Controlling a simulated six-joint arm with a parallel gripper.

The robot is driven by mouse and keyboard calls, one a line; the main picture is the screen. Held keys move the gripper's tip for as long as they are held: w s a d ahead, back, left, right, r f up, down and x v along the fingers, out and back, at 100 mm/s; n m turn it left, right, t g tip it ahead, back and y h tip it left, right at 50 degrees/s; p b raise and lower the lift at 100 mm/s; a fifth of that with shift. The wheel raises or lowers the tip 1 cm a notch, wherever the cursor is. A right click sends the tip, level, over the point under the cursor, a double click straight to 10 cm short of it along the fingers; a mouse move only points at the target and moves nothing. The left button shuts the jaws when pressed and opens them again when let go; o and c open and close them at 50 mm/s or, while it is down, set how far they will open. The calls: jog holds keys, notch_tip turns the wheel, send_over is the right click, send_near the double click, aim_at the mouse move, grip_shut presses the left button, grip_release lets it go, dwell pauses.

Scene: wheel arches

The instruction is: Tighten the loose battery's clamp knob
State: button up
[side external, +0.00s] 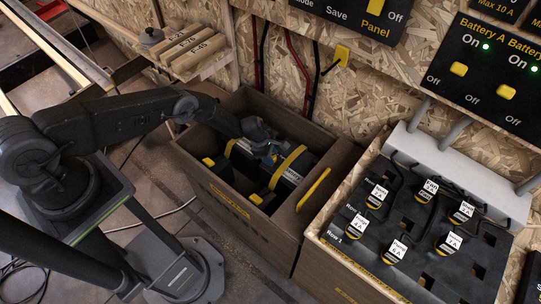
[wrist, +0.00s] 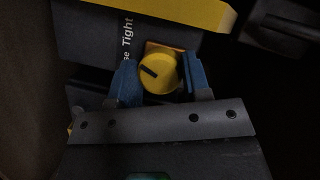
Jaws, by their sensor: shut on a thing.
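The yellow round clamp knob (wrist: 158,73) shows in the wrist view, with a dark pointer line aimed to the upper left. Beside it is a dark label (wrist: 127,38) reading "Tight"; the other word is partly cut off. My gripper (wrist: 157,80) has its two blue fingertips on either side of the knob, shut on it. In the side view my gripper (side external: 272,150) reaches down into the wooden battery box (side external: 232,200). Dark batteries with yellow straps (side external: 289,161) lie in the box. The knob is hidden by my gripper in the side view.
The box walls stand close around my gripper. A yellow handle (side external: 313,189) is on the box's right side. To the right is a fuse tray (side external: 415,215) with several labelled plugs and cables. Switch panels (side external: 490,75) hang on the chipboard wall behind.

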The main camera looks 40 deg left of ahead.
jog(key=shift+w+m+g, duration=0.1)
jog(key=shift+m+g, duration=0.3)
jog(key=shift+m, duration=0.7)
jog(key=shift+r+m+h, duration=0.1)
jog(key=shift+m+h, duration=0.2)
jog(key=shift+m, duration=0.1)
jog(key=o, duration=0.9)
jog(key=shift+r, duration=0.1)
jog(key=shift+a+r, duration=0.3)
jog(key=shift+r, duration=0.35)
jog(key=v, duration=1.2)
jog(key=shift+r, duration=0.1)
